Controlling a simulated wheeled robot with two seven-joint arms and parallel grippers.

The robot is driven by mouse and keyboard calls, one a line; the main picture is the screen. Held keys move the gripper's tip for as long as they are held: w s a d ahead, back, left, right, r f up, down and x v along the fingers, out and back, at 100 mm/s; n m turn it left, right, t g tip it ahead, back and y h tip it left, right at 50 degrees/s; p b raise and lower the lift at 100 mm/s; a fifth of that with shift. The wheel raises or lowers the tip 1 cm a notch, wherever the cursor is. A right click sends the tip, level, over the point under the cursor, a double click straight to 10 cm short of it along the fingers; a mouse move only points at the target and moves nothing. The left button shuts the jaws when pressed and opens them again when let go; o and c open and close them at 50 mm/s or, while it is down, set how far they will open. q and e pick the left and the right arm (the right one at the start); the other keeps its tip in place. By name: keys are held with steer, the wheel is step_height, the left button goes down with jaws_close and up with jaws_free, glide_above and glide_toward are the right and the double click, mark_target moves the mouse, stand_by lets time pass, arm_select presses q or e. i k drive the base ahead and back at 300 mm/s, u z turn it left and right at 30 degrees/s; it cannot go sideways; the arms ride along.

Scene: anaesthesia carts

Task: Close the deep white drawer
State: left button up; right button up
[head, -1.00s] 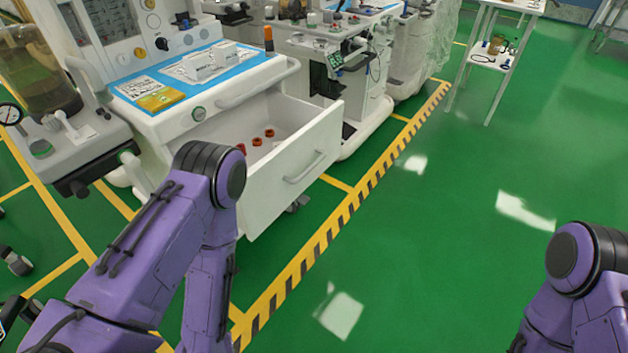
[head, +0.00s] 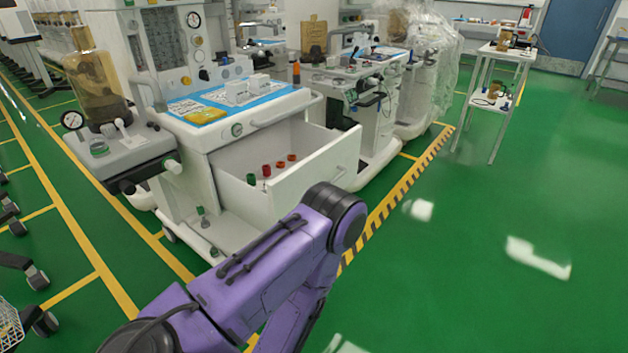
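The deep white drawer (head: 318,172) is pulled out from the front of the near anaesthesia cart (head: 222,140). Several small red, orange and green items lie inside it. My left arm comes in from the bottom left, and its purple links and black joint are in front of the drawer's near lower side. My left gripper is out of view below the frame. My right arm and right gripper are not in view.
More carts stand behind, one draped in clear plastic (head: 428,75). A white side table (head: 492,95) stands at the back right. The green floor (head: 470,230) to the right is clear. Wheeled stands (head: 28,275) are at the left edge.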

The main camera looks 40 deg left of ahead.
mark_target(323, 154)
steer(key=u, duration=0.8)
steer(key=i, duration=1.25)
steer(key=u, duration=0.85)
steer(key=i, duration=0.35)
steer(key=u, duration=0.05)
